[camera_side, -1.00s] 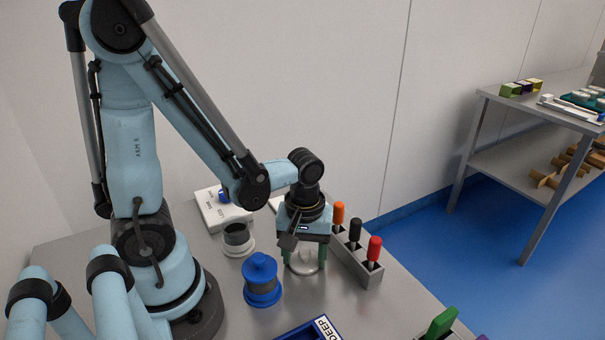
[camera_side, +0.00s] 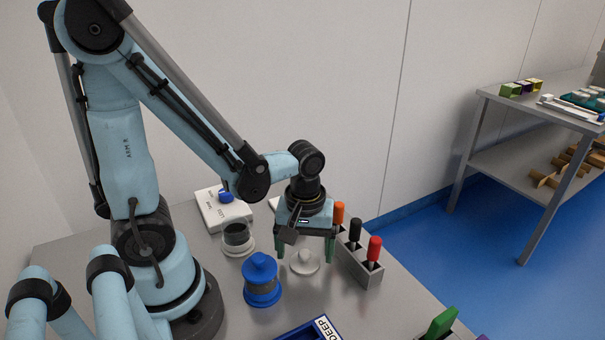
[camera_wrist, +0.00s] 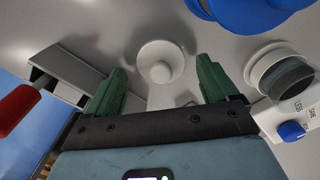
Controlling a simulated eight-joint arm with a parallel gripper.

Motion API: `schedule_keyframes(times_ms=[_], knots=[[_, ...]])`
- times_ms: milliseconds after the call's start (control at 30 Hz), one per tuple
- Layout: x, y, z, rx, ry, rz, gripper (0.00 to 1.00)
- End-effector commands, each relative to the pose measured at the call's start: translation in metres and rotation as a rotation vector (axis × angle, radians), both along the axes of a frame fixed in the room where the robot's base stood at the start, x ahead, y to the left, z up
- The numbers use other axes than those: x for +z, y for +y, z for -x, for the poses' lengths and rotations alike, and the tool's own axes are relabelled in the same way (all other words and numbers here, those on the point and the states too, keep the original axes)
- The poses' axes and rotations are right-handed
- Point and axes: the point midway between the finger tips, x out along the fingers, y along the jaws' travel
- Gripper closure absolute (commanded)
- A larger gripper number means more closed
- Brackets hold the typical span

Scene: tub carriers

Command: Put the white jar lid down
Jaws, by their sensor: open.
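The white jar lid (camera_side: 305,263) is a round disc with a knob on top. It rests flat on the metal table, knob up. In the wrist view the lid (camera_wrist: 160,62) lies between and just beyond the green fingertips. My gripper (camera_side: 304,262) has its green fingers spread wide on either side of the lid, apart from it. In the wrist view my gripper (camera_wrist: 158,80) is open and empty.
A tool block (camera_side: 358,264) with orange, black and red handles stands close on the right. A blue tray (camera_side: 300,334) is at the front.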

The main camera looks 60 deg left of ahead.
Motion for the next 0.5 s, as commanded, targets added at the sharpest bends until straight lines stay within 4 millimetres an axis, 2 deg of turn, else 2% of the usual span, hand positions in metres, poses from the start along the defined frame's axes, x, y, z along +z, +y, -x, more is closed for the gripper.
schedule_keyframes(times_ms=[500], knots=[[0.054, 0.0, 0.001, 0.0, 0.0, 0.0, 0.13]])
